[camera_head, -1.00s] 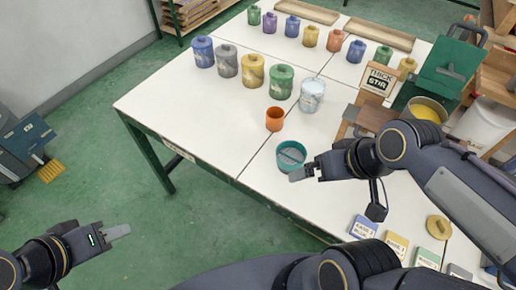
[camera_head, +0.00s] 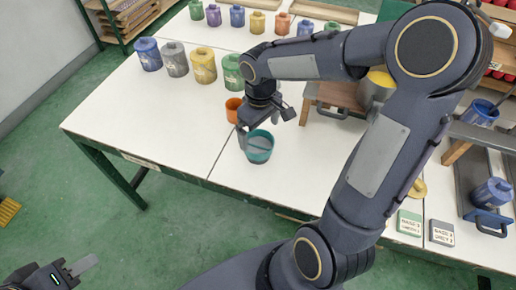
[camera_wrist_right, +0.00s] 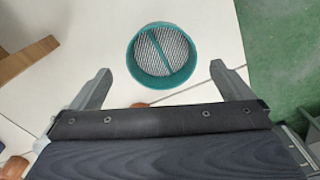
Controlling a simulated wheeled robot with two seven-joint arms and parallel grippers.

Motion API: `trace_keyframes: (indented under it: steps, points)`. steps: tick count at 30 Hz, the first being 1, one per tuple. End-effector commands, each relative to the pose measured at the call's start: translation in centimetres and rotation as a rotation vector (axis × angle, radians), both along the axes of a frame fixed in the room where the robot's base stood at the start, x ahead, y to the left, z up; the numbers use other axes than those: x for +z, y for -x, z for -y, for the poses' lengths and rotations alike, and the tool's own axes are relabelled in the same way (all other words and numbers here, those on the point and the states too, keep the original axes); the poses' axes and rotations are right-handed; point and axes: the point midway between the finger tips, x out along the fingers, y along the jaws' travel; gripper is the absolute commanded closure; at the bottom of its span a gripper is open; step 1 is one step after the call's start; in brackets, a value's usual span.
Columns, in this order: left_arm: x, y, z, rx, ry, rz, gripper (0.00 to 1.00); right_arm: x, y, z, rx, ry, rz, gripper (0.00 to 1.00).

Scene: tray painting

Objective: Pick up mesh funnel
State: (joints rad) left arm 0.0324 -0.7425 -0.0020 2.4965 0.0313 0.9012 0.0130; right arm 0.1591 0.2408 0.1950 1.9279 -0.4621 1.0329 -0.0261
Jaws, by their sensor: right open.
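The mesh funnel (camera_head: 259,147) is a teal round cup with a grey mesh and a crossbar inside. It stands on the white table near the front edge. In the right wrist view the funnel (camera_wrist_right: 163,55) lies ahead between the spread fingers, with a gap on each side. My right gripper (camera_head: 257,128) is open and empty, just above and beside the funnel, and partly covers it in the head view. My left gripper (camera_head: 85,264) hangs off the table at the lower left; its finger opening cannot be made out.
An orange cup (camera_head: 233,109) stands close behind the funnel. Several paint jars, such as the green one (camera_head: 232,72), line the table further back. A wooden stand (camera_head: 335,97) is to the right. The front left of the table is clear.

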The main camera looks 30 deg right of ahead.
Motion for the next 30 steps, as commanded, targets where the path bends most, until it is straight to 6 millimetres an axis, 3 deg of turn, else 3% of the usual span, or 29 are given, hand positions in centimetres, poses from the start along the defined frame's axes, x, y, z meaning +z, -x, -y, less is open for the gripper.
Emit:
trace_keyframes:
  steps: [18,27,30]
  points:
    - [-0.6,0.0,0.0,0.000,0.000,0.000,0.64,-7.5,-0.3,-0.3,0.008,0.003,-0.009,0.00]
    - [-0.6,0.0,0.0,0.000,0.000,0.000,0.64,-8.0,-0.3,-0.3,0.007,0.004,-0.005,0.00]
    - [-0.6,0.0,0.0,0.000,0.000,0.000,0.64,-8.0,-0.3,-0.3,0.007,0.004,-0.005,0.12]
